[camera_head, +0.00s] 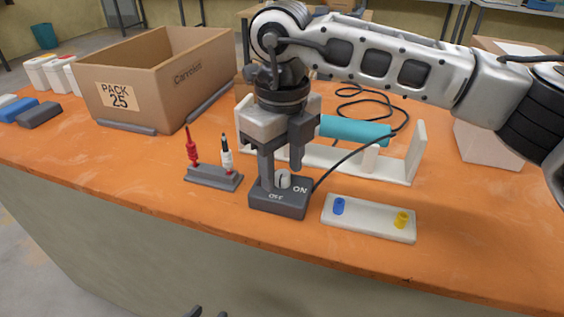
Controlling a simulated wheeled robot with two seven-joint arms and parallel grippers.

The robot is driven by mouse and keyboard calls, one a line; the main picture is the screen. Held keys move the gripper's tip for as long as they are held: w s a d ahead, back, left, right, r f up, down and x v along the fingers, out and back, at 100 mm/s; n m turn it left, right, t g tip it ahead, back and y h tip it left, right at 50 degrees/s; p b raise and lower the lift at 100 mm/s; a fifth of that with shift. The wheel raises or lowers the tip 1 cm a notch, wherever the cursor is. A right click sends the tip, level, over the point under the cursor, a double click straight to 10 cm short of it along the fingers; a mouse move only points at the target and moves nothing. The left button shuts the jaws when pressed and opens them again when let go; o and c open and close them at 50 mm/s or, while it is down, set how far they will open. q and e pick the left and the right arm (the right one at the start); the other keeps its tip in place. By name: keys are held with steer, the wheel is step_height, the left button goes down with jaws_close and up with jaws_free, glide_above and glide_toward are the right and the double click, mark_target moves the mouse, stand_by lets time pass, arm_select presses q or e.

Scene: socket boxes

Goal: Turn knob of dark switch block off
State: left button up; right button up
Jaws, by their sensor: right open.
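The dark switch block (279,208) sits on the orange table near its front edge, with white ON and OFF lettering on top. Its small white knob (284,180) stands on top, partly hidden by my gripper; I cannot tell clearly which label it points to. My right gripper (282,173) is open and points down over the block, one finger on each side of the knob. I cannot tell whether the fingers touch it.
A grey stand (214,178) with a red and a white-black probe is left of the block. A white plate (369,218) with blue and yellow posts is to the right. Behind are a white holder (413,155) with a teal cylinder (354,130), a black cable and a cardboard box (155,85).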

mark_target(282, 174)
arm_select(q)
steer(key=shift+r+p, duration=0.1)
steer(key=shift+p, duration=0.45)
arm_select(e)
step_height(282, 174, up, 16)
steer(key=shift+s+f, duration=0.1)
